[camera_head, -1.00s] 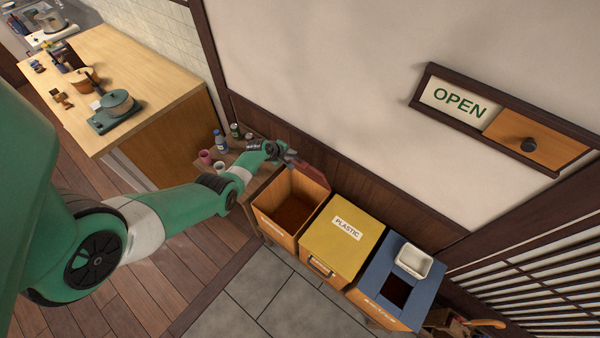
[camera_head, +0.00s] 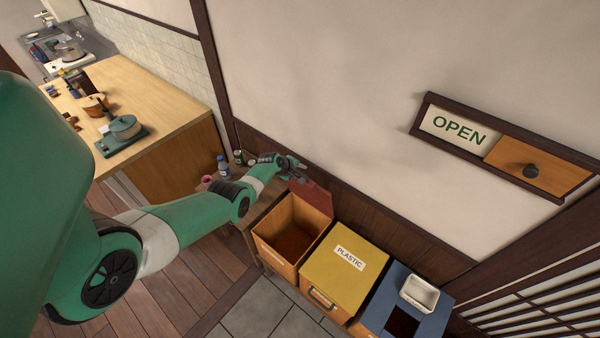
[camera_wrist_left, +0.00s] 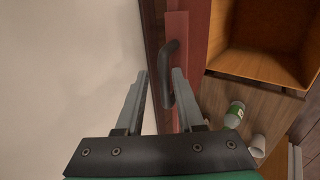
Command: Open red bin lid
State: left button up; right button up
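The red lid (camera_head: 312,194) stands raised at the back of the open left-hand bin (camera_head: 284,240), near the wall. The inside of that bin shows. My left gripper (camera_head: 299,174) is at the top of the raised lid, on its wall side. In the left wrist view, the red lid (camera_wrist_left: 192,32) has a dark handle (camera_wrist_left: 171,70). My left gripper (camera_wrist_left: 160,76) is open, its fingers well apart. The handle is close to the right finger, with a clear gap to the left finger; I cannot tell if it touches. My right gripper is not in view.
A shut yellow bin (camera_head: 338,272) marked PLASTIC and a blue bin (camera_head: 430,322) with a white tray (camera_head: 419,293) stand to the right. Bottles (camera_head: 223,166) and cups stand on a low shelf beside the open bin. The wall (camera_head: 340,110) is close behind.

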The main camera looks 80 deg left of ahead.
pick_arm(q)
jog(key=shift+s+d+f, duration=0.15)
jog(key=shift+f, duration=0.1)
jog(key=p+v, duration=0.9)
jog(key=v, duration=0.2)
jog(key=shift+r, duration=0.5)
